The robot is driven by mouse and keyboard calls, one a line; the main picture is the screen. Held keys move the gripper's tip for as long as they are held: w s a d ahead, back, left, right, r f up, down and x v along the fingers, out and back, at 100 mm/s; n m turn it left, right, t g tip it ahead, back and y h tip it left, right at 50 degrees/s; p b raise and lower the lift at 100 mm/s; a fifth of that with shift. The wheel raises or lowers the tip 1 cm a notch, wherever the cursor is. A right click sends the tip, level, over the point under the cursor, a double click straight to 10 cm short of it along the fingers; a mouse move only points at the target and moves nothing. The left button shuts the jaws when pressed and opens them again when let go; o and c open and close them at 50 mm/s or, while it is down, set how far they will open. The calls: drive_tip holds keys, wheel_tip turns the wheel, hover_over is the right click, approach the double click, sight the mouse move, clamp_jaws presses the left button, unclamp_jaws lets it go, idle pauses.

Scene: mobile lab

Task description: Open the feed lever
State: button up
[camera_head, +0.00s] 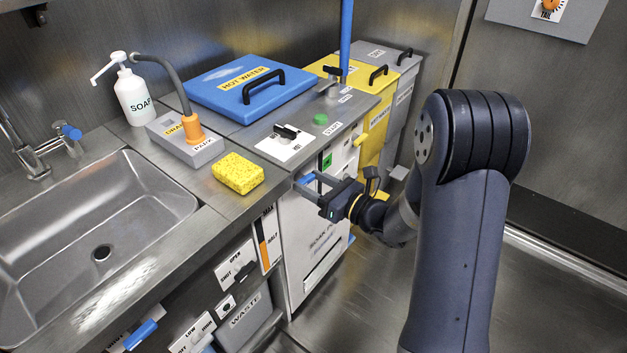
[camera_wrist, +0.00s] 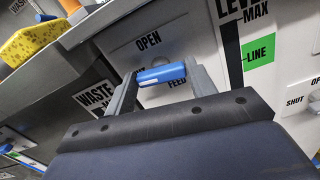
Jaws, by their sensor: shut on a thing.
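The feed lever is a blue bar (camera_wrist: 162,75) on a white panel (camera_wrist: 135,47) marked OPEN, with SHUT partly hidden and FEED below, in the wrist view. In the head view the blue lever (camera_head: 306,179) shows at the top of the white-fronted unit. My gripper (camera_head: 308,185) reaches it from the right, and its two fingers (camera_wrist: 158,82) are shut on the blue bar, one at each end. The lever sits below the word OPEN and lies nearly level, slightly tilted in the wrist view.
A green LINE mark (camera_wrist: 258,50) on the level gauge is right of the lever. A yellow sponge (camera_head: 238,173) lies on the counter at left. Another panel marked SHUT (camera_wrist: 300,98) is at far right. The floor (camera_head: 365,310) before the unit is clear.

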drive_tip(key=shift+m+p, duration=0.45)
drive_tip(key=shift+m, duration=0.65)
drive_tip(key=o, duration=1)
drive_tip(key=p+v, duration=0.1)
drive_tip(key=v, duration=0.9)
drive_tip(key=shift+s+d, duration=0.25)
drive_tip(key=shift+d, duration=0.1)
